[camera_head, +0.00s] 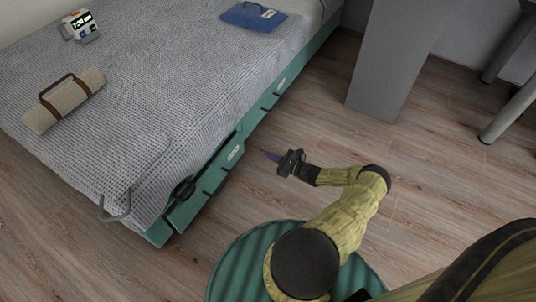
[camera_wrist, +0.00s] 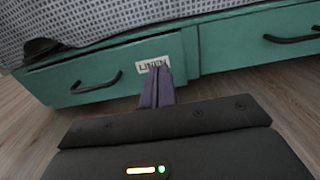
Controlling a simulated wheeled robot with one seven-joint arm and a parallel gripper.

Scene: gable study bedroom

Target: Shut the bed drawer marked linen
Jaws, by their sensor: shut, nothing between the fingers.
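The linen drawer (camera_head: 208,183) is a green drawer low in the bed's near side. It stands out a little from the bed frame, with a dark gap above its front. Its white label (camera_wrist: 152,66) reads LINEN in the wrist view, and a black bar handle (camera_wrist: 97,84) is left of the label. My gripper (camera_head: 270,156) is shut and empty, just right of the label end of the drawer, with floor showing between them in the head view. In the wrist view its purple fingers (camera_wrist: 157,88) overlap the label's lower edge.
A second green drawer (camera_wrist: 255,40) sits to the right, its front farther back. A dark rounded thing (camera_head: 183,189) shows at the linen drawer's top edge. Floor beside the bed is clear.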

